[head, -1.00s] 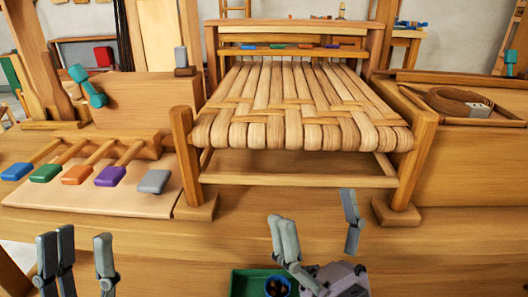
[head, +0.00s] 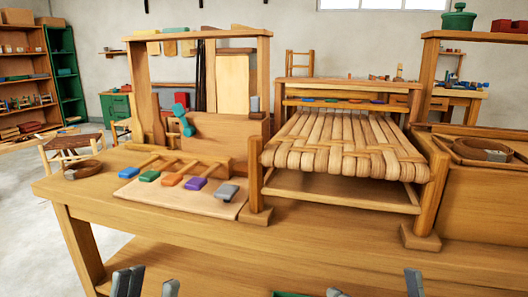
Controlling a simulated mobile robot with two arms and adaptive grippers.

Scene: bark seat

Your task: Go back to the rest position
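My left gripper (head: 149,284) shows at the bottom edge, left of centre, below the workbench's front edge in the picture. Its fingertips stand apart with nothing between them. My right gripper (head: 376,286) shows at the bottom edge, right of centre. Its fingertips are also wide apart, with nothing visible between them. Both are cut off by the frame. The woven bark seat (head: 345,150) sits in its wooden frame on the workbench (head: 330,232), clear of both grippers.
Several colour-headed tools (head: 172,180) lie on a pale board left of the seat. A teal-headed mallet (head: 183,120) leans behind them. A coiled strap (head: 484,151) lies at right. A green edge (head: 290,294) shows at the bottom. Open floor lies to the left.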

